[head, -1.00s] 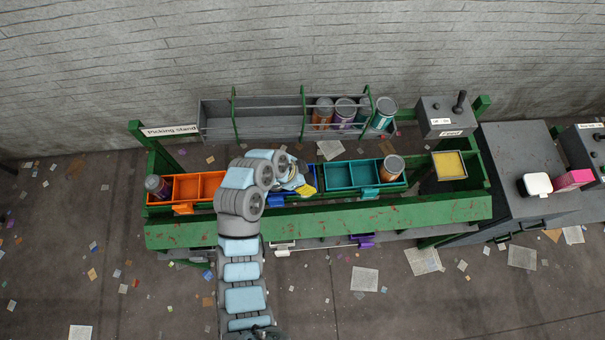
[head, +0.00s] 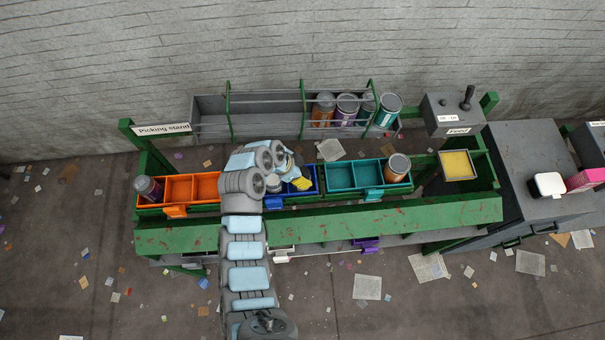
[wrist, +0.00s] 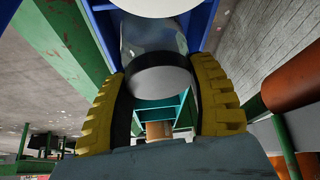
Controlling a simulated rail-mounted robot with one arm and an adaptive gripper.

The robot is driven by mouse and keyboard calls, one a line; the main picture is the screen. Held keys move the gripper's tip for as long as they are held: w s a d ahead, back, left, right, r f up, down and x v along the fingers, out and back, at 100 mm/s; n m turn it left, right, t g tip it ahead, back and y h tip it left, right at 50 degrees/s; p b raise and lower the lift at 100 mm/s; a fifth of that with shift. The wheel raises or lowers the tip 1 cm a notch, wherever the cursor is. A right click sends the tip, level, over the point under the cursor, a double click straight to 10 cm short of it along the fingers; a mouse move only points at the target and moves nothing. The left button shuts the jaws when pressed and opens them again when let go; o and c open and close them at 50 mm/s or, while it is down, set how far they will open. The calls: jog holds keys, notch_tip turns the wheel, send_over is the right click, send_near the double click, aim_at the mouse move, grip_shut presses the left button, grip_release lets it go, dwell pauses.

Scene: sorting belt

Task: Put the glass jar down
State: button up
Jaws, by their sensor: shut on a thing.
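The glass jar (wrist: 150,40) is clear, with a white round end at the top of the wrist view and a grey disc end between the fingers. My gripper (wrist: 165,100) has yellow ribbed fingers with dark pads, one on each side of the jar, and is shut on it. In the head view my gripper (head: 298,181) is over the blue bin (head: 316,180). There the arm hides much of the jar and part of the bin. Blue bin walls (wrist: 203,25) flank the jar in the wrist view. I cannot tell whether the jar touches the bin floor.
An orange bin (head: 165,192) is to the left and a teal bin (head: 353,163) to the right. Brown-orange (head: 397,168) and dark (head: 149,188) cans stand at the row's ends. A rear rack (head: 265,128) holds several cans. The green front beam (head: 400,216) runs along the stand.

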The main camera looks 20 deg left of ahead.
jog(key=shift+w, duration=0.1)
jog(key=shift+f, duration=0.2)
jog(key=o, duration=1.2)
jog(key=shift+r, duration=0.1)
jog(key=shift+r, duration=0.2)
jog(key=b+v, duration=0.1)
jog(key=v, duration=1.1)
jog(key=shift+f, duration=0.1)
